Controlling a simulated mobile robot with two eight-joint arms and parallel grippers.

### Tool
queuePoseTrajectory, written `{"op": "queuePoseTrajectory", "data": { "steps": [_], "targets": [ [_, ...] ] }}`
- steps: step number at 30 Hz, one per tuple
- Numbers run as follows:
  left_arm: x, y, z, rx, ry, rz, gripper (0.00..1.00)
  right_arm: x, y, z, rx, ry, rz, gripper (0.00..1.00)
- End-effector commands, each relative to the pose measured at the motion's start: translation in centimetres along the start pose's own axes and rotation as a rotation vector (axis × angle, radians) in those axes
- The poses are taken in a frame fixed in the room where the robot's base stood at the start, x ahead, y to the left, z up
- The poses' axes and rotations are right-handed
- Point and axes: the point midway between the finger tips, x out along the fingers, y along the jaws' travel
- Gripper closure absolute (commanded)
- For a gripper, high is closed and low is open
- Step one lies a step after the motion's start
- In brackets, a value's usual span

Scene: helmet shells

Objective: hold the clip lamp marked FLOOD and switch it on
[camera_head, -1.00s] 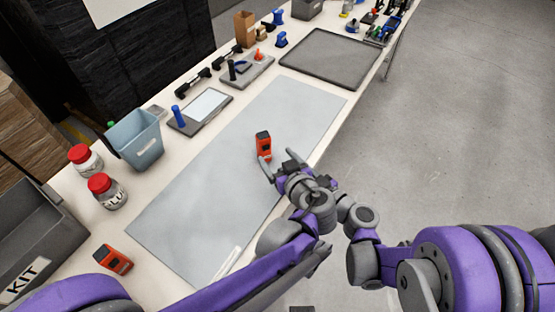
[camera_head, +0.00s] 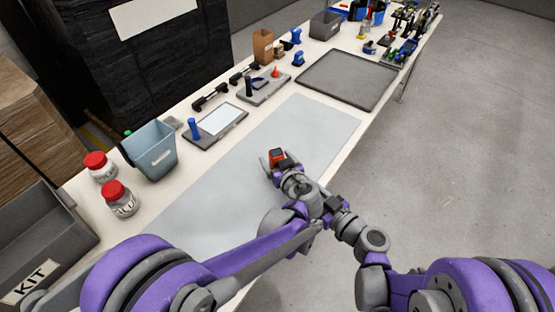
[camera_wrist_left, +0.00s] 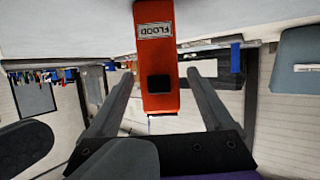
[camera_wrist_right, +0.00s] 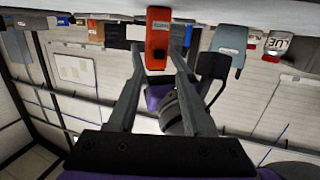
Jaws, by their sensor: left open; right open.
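The orange clip lamp (camera_head: 277,155) stands upright on the grey mat. The left wrist view reads FLOOD on its label, and the lamp (camera_wrist_left: 158,65) has a dark square below that label. My left gripper (camera_head: 279,161) is open, with one finger on each side of the lamp and gaps showing in the left wrist view. My right gripper (camera_wrist_right: 158,50) is open and empty. In its wrist view the lamp (camera_wrist_right: 158,30) shows ahead, between its fingertips. In the head view the right gripper is close behind the left one and partly hidden.
The grey mat (camera_head: 310,125) is mostly clear. A blue-grey bin (camera_head: 150,152) and red-lidded bottles (camera_head: 121,200) stand left. A KIT crate (camera_head: 42,245) is at lower left. A dark tray (camera_head: 345,78) and small tools lie farther along the table.

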Motion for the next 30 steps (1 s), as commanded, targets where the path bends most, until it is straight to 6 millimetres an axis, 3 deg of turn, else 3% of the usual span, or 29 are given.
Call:
{"op": "queuePoseTrajectory", "data": {
  "steps": [2, 15, 17, 25, 30],
  "targets": [
    [-0.01, 0.00, 0.00, 0.000, 0.000, 0.000, 0.22, 0.00, 0.00, 0.00, 0.000, 0.000, 0.000, 0.50],
    [-0.03, -0.01, -0.01, 0.000, 0.000, 0.000, 1.00, 0.00, 0.00, 0.00, 0.000, 0.000, 0.000, 0.50],
    [-0.03, -0.01, -0.01, 0.000, 0.000, 0.000, 1.00, 0.00, 0.00, 0.00, 0.000, 0.000, 0.000, 0.52],
    [-0.03, -0.01, -0.01, 0.000, 0.000, 0.000, 1.00, 0.00, 0.00, 0.00, 0.000, 0.000, 0.000, 1.00],
    [-0.03, -0.01, -0.01, 0.000, 0.000, -0.001, 1.00, 0.00, 0.00, 0.00, 0.000, 0.000, 0.000, 1.00]
  ]
}}
